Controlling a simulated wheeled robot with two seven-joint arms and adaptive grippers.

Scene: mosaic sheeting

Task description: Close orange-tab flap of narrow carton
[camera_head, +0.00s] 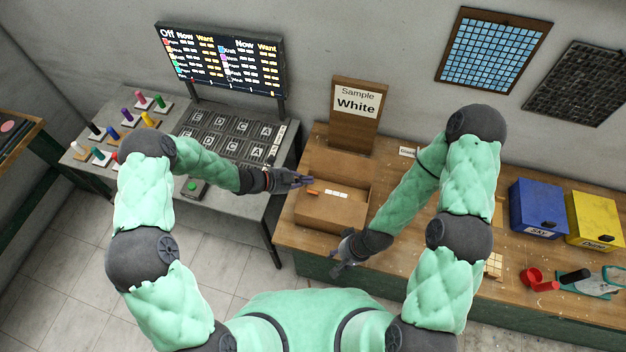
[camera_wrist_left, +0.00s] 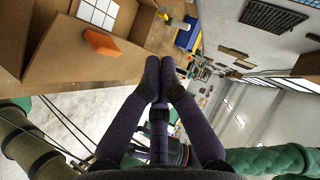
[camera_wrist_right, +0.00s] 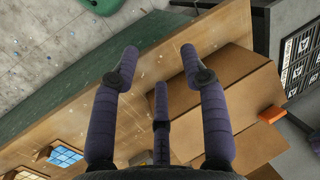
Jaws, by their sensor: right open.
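The brown carton (camera_head: 330,213) stands on the wooden bench, open at the top, with white tiles (camera_head: 338,194) visible inside. Its orange tab (camera_head: 313,193) is at the left side; it also shows in the left wrist view (camera_wrist_left: 101,43) and right wrist view (camera_wrist_right: 271,115). My left gripper (camera_head: 308,180) is at the carton's left, close to the tab in the head view. Its fingertips (camera_wrist_left: 160,62) are together with nothing visible between them. My right gripper (camera_head: 338,268) is open and empty near the bench's front edge, in front of the carton. Its fingers (camera_wrist_right: 158,58) are wide apart.
A sign reading Sample White (camera_head: 356,102) stands behind the carton. A grey table (camera_head: 226,180) with letter trays stands left, across a gap.

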